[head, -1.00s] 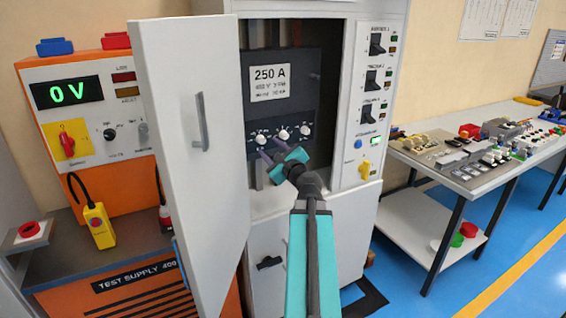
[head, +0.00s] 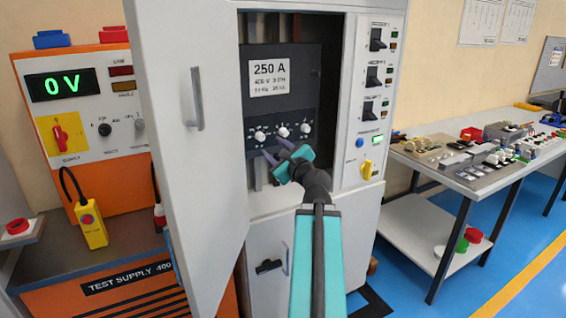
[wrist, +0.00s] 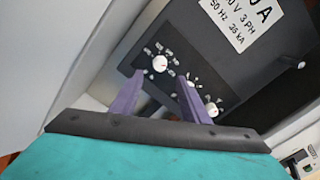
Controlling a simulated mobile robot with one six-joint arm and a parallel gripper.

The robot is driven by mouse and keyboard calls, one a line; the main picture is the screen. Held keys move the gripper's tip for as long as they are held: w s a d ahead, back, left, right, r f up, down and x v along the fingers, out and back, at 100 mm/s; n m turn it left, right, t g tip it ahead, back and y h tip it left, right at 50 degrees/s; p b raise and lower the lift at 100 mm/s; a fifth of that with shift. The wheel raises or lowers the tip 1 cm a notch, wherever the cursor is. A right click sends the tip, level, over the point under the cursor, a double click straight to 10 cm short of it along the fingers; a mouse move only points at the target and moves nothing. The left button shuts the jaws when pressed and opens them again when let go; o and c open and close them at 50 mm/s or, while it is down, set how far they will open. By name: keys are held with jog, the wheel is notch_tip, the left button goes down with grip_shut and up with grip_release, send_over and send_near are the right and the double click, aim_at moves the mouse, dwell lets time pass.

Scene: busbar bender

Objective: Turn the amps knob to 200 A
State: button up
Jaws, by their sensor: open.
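The dark breaker (head: 283,80) inside the open cabinet is labelled 250 A. Its lower strip carries three white knobs in a row: left (head: 260,136), middle (head: 283,131) and right (head: 305,128). Their small markings are unreadable, so I cannot tell which is the amps knob. My gripper (head: 277,149) is open and empty, just below the left and middle knobs. In the wrist view, the left knob (wrist: 160,63) shows beyond the gap between the purple fingers of my gripper (wrist: 160,77). The right finger partly hides the middle knob; the right knob (wrist: 212,110) is beyond that finger.
The cabinet door (head: 190,150) stands open to the left of my arm. The right cabinet panel (head: 372,100) has several black switches and a yellow handle (head: 367,170). An orange test supply (head: 85,120) reading 0 V is at left; a loaded workbench (head: 480,160) is at right.

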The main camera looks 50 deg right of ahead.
jog(key=shift+b+v, duration=1.15)
jog(key=shift+b, duration=2.1)
jog(key=shift+b+v, duration=1.7)
jog(key=shift+b, duration=0.75)
jog(key=shift+s, duration=0.15)
